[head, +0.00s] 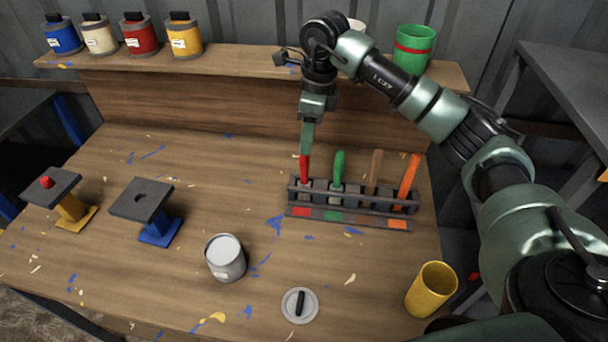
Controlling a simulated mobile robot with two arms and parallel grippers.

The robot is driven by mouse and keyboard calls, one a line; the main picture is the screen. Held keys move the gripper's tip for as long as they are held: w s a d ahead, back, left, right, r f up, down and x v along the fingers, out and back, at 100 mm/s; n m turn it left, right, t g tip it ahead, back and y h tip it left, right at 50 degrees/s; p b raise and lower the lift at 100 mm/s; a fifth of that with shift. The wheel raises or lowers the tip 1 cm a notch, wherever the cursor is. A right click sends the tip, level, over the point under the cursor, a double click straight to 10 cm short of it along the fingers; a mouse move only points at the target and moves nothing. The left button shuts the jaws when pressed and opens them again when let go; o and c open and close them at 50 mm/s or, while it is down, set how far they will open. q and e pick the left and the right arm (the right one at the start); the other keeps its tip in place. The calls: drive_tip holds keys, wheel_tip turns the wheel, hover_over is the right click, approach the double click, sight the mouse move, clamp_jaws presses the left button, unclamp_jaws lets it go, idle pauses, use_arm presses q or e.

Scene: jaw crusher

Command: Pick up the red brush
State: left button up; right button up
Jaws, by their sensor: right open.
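The red brush (304,169) stands upright in the leftmost slot of the dark brush rack (352,214), above a red label. My right gripper (307,150) points down directly over the brush, with its fingertips at the top of the red handle. The jaws are open, seen edge-on. Whether the fingers straddle the handle or stop just above it is hard to tell. My left gripper is out of view.
The rack also holds a green brush (339,166), a brown brush (376,167) and an orange brush (409,175). A white can (226,258), a lid (300,305) and a yellow cup (431,290) stand in front. Paint jars line the back shelf (240,58).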

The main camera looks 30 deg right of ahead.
sight(303, 163)
drive_tip(key=shift+w+d+f+b, duration=0.1)
drive_tip(key=shift+w+f+b, duration=0.15)
drive_tip(key=shift+f, duration=0.15)
drive_tip(key=shift+w+d+f+b, duration=0.1)
drive_tip(key=shift+f+b, duration=0.1)
drive_tip(key=shift+f, duration=0.2)
drive_tip(key=shift+w+f, duration=0.25)
drive_tip(key=shift+f, duration=0.55)
drive_tip(key=f+p, duration=0.1)
drive_tip(key=f, duration=0.1)
drive_tip(key=a+f+p, duration=0.1)
drive_tip(key=f, duration=0.2)
drive_tip(key=shift+p, duration=0.35)
drive_tip(key=shift+f, duration=0.55)
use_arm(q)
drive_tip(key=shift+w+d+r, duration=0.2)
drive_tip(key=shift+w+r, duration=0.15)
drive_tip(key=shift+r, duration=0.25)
use_arm(e)
clamp_jaws()
